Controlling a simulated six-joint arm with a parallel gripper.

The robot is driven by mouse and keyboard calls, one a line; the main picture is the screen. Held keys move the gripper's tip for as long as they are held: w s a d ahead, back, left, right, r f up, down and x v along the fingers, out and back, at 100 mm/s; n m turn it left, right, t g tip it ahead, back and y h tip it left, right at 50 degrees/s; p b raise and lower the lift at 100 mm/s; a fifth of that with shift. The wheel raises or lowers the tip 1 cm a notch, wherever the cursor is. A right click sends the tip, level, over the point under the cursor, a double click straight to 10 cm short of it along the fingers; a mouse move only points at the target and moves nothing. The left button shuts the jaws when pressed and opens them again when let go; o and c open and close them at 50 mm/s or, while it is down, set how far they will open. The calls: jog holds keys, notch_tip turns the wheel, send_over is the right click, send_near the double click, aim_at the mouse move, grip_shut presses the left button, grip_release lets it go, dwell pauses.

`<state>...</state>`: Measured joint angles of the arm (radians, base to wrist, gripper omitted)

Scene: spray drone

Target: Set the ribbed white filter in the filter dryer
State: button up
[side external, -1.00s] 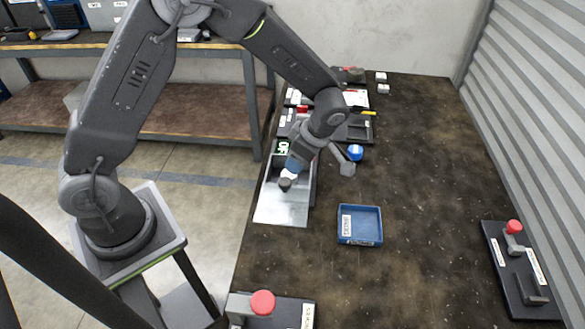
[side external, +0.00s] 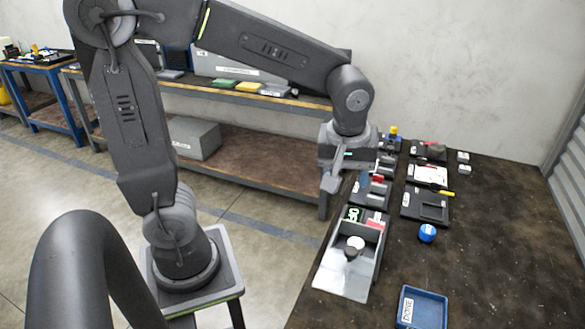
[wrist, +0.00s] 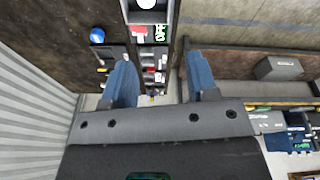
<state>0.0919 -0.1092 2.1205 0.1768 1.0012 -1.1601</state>
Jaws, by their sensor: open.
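The filter dryer (side external: 345,279) is an open grey metal tray with raised sides and a green lit display (side external: 352,214) at its back end. A small white round piece, which looks like the filter (side external: 356,242), is inside it, close against a dark stub; its ribs are too small to make out. In the wrist view, part of the dryer (wrist: 169,12) shows at the top edge with the white piece (wrist: 147,3) cut off. My gripper (wrist: 162,78) is open and empty, its blue fingers wide apart. It is raised beyond the dryer's display end, clear of the filter.
A blue-capped round item (side external: 427,233) and a blue labelled tray (side external: 422,308) stand right of the dryer. Several dark fixtures (side external: 425,205) crowd the bench behind it. The bench's right part is clear. A wooden shelf unit (side external: 250,165) stands behind, to the left.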

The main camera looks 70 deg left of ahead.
jog(key=s+r+m+t+h, duration=0.1)
jog(key=s+r+m+t, duration=0.2)
jog(key=s+m, duration=0.7)
jog(key=shift+s+r+m+t, duration=0.4)
jog(key=shift+m+t, duration=0.1)
jog(key=shift+m, duration=0.1)
jog(key=shift+a, duration=0.1)
jog(key=shift+c, duration=0.3)
